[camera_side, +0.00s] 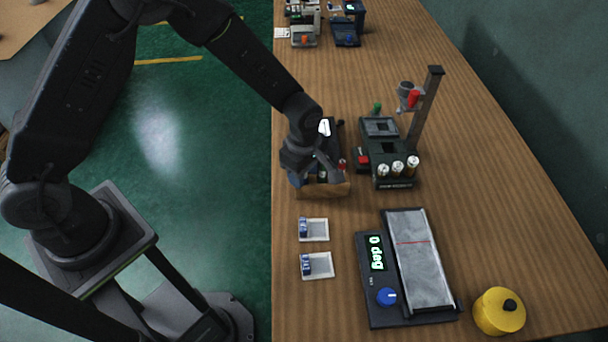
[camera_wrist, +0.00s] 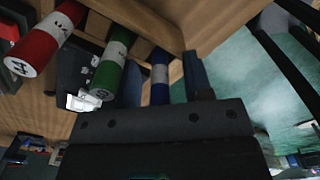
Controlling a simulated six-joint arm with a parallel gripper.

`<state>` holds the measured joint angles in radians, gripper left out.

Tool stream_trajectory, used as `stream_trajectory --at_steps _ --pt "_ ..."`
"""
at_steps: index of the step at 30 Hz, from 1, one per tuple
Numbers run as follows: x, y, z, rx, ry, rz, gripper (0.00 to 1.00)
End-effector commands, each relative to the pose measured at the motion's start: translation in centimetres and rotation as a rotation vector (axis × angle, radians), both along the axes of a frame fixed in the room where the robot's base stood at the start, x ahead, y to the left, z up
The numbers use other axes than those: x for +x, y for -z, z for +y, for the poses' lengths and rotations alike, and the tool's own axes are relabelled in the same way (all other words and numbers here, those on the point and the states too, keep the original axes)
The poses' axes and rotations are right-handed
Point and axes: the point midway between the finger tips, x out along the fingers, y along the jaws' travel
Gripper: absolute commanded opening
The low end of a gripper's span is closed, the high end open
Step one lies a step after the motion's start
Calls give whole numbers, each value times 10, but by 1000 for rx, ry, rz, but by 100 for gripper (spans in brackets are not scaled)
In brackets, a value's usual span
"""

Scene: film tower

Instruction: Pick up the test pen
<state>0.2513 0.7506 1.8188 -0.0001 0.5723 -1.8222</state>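Several pens with coloured and white bands lie in the wrist view: a red one (camera_wrist: 45,40), a green one (camera_wrist: 109,68) and a blue one (camera_wrist: 160,78). Which of them is the test pen I cannot tell. They sit by the wooden box (camera_side: 323,190), a holder with light wood walls. My gripper (camera_side: 326,170) is down at this box in the side view and hides most of its inside. In the wrist view my gripper (camera_wrist: 166,85) has dark fingers on both sides of the blue pen, with gaps showing. A red pen end (camera_side: 342,164) shows beside my gripper.
A dark stand (camera_side: 388,165) with a tall post and white-capped bottles is close on the right. A tilt plate with a "0 deg" display (camera_side: 420,260) and a yellow round tin (camera_side: 499,311) lie further right.

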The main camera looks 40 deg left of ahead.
Motion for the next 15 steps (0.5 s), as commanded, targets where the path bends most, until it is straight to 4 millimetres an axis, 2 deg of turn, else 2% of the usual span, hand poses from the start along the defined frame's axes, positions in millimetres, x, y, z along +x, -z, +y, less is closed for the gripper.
stream_trajectory --at_steps 1,12,15 --pt "0 0 0 0 0 0 42" --pt "0 0 0 0 0 0 6" --pt "0 -1 0 0 0 0 0"
